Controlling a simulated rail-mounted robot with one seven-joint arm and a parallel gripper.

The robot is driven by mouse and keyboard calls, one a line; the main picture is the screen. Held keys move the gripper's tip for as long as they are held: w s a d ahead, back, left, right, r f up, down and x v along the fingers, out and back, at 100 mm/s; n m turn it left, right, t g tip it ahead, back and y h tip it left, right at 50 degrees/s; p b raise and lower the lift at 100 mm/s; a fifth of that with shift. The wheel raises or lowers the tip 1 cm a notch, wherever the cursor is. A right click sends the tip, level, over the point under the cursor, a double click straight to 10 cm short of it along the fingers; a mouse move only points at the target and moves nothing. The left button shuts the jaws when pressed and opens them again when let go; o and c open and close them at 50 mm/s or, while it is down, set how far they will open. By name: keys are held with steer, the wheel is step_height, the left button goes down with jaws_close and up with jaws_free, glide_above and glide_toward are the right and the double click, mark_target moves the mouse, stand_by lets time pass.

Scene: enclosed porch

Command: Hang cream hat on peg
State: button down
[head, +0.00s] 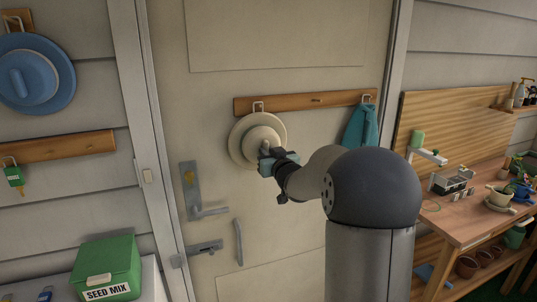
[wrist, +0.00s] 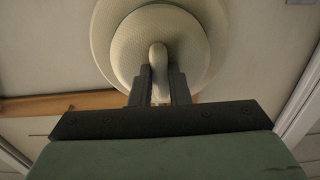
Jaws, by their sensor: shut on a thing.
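The cream hat (head: 243,143) is round, with a wide brim and a raised crown, and stands flat-on against the door in the head view. A pale loop (head: 258,106) at its top overlaps the left part of the wooden peg rail (head: 285,102). I cannot tell whether the loop is around a peg. My gripper (head: 267,150) is shut on the stubby grip at the middle of the crown. In the wrist view the hat (wrist: 195,45) fills the upper middle, with my two fingers (wrist: 159,80) on either side of its grip. A bare peg (head: 317,100) shows mid-rail.
A teal cloth (head: 361,128) hangs at the rail's right end. The door handle (head: 205,211) and a bolt (head: 205,247) are below left. A blue hat (head: 58,80) hangs on the left wall. A potting bench (head: 470,215) stands right, a green seed box (head: 107,265) lower left.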

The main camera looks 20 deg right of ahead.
steer(key=c, duration=1.3)
jaws_free()
steer(key=s+a+b, duration=0.1)
steer(key=s+b, duration=0.2)
steer(key=s, duration=1.4)
steer(key=shift+s, duration=0.25)
steer(key=s+a+f+m+g+h, duration=0.1)
steer(key=s+a+f+g, duration=0.35)
steer(key=f, duration=0.25)
steer(key=s+a+f+m+g+h, duration=0.1)
steer(key=s+a+f+g, duration=0.3)
steer(key=f, duration=0.3)
steer(key=s+a+f+n+g+y, duration=0.1)
steer(key=s+a+f+g, duration=0.2)
steer(key=s, duration=0.5)
steer(key=s+a+f+n+g+y, duration=0.1)
steer(key=s+a+f+g+y, duration=0.1)
steer(key=s+a+f+g, duration=0.2)
steer(key=s+a+g, duration=0.2)
steer(key=s+a, duration=0.1)
steer(key=s, duration=0.1)
steer(key=shift+s+n, duration=0.3)
steer(key=shift+n, duration=0.1)
